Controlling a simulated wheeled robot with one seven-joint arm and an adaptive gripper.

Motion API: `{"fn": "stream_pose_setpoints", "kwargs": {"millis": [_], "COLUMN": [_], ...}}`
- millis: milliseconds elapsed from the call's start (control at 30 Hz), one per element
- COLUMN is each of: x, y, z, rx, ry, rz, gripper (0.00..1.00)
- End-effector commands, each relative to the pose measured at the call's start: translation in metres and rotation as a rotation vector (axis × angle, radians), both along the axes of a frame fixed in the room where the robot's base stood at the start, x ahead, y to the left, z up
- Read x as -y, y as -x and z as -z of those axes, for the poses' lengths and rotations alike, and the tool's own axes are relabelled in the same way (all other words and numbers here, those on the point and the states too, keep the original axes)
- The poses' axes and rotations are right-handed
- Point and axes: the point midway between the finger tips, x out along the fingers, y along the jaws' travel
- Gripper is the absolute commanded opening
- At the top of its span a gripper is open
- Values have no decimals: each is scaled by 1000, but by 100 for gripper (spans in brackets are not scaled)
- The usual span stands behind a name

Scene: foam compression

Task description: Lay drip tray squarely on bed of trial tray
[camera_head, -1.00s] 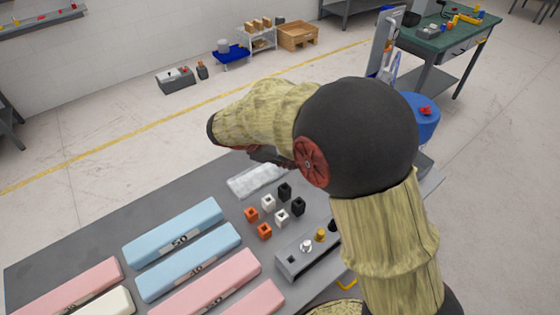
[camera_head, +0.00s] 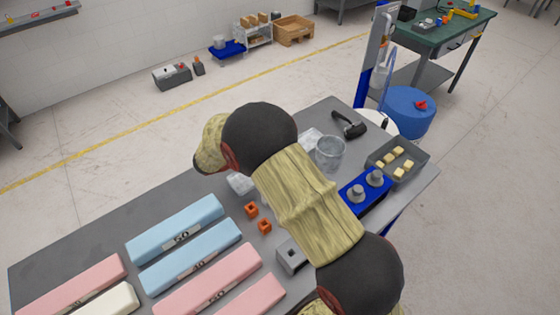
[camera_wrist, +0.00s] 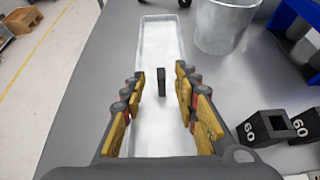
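A long, pale, translucent tray (camera_wrist: 160,40) lies on the grey table in the wrist view. Parts of it show beside my arm in the head view (camera_head: 240,183). I cannot tell whether it is the drip tray or the trial tray. A small dark upright tab (camera_wrist: 161,86) stands near its middle. My gripper (camera_wrist: 160,73) is open over the tray, with its yellow-padded fingers on either side of the tab and gaps between. In the head view my arm hides the gripper and the tray's middle.
A clear beaker (camera_head: 330,153) stands right of the tray. Black blocks marked 60 (camera_wrist: 268,127) stand to the right in the wrist view. Orange blocks (camera_head: 251,209), blue foam bars (camera_head: 175,230) and a grey tray of yellow cubes (camera_head: 377,153) are also on the table.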

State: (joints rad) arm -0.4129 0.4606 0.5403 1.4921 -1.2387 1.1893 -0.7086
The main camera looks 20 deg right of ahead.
Motion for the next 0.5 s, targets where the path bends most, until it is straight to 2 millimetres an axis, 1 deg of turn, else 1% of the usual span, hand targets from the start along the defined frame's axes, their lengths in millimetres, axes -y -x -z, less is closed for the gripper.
{"fn": "stream_pose_setpoints", "kwargs": {"millis": [33, 200, 433, 500], "x": [8, 26, 27, 27], "y": [-1, -8, -10, -10], "z": [8, 18, 18, 18], "rx": [-2, -1, 0, 0], "ry": [1, 1, 0, 0], "rz": [4, 3, 1, 1], "gripper": [30, 30, 30, 27]}}
